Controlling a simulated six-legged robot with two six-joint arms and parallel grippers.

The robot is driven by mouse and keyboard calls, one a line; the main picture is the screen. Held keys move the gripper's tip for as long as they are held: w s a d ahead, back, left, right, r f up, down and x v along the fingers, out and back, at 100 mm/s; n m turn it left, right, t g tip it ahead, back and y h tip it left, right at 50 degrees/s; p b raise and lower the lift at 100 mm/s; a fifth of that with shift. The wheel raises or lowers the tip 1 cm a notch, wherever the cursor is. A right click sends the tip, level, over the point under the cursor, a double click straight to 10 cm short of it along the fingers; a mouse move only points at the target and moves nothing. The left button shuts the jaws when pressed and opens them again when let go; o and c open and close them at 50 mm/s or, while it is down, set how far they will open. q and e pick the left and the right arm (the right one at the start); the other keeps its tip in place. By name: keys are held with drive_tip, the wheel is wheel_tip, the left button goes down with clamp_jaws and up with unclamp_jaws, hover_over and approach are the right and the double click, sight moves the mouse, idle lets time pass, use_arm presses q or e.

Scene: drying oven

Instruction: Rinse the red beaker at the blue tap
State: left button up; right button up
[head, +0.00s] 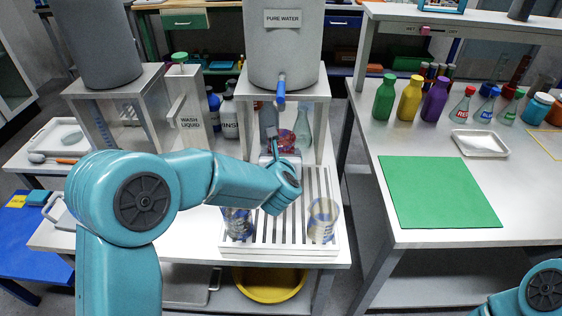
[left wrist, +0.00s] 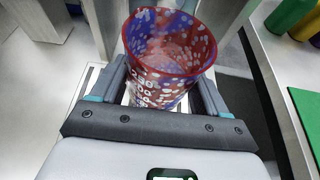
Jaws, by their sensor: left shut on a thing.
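The red beaker (left wrist: 170,62), speckled with blue and white and marked with white numbers, sits between the fingers of my left gripper (left wrist: 152,92) in the left wrist view. The gripper is shut on it. In the head view the beaker (head: 282,141) shows small and partly hidden behind my left gripper (head: 281,158). It is below the blue tap (head: 281,92) of the grey tank marked PURE WATER (head: 283,45). I cannot tell whether water is running. My right gripper is out of view.
A slatted white rack (head: 266,232) holds two clear beakers (head: 322,219), one partly behind my left arm. Glass bottles (head: 302,128) stand behind the red beaker. A green mat (head: 437,192) and several coloured bottles (head: 409,98) are on the right table. A yellow basin (head: 268,284) sits below.

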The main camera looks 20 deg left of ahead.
sight(282, 133)
use_arm(q)
drive_tip(key=shift+r+p, duration=1.05)
drive_tip(key=shift+r, duration=1.75)
drive_tip(key=shift+f, duration=0.1)
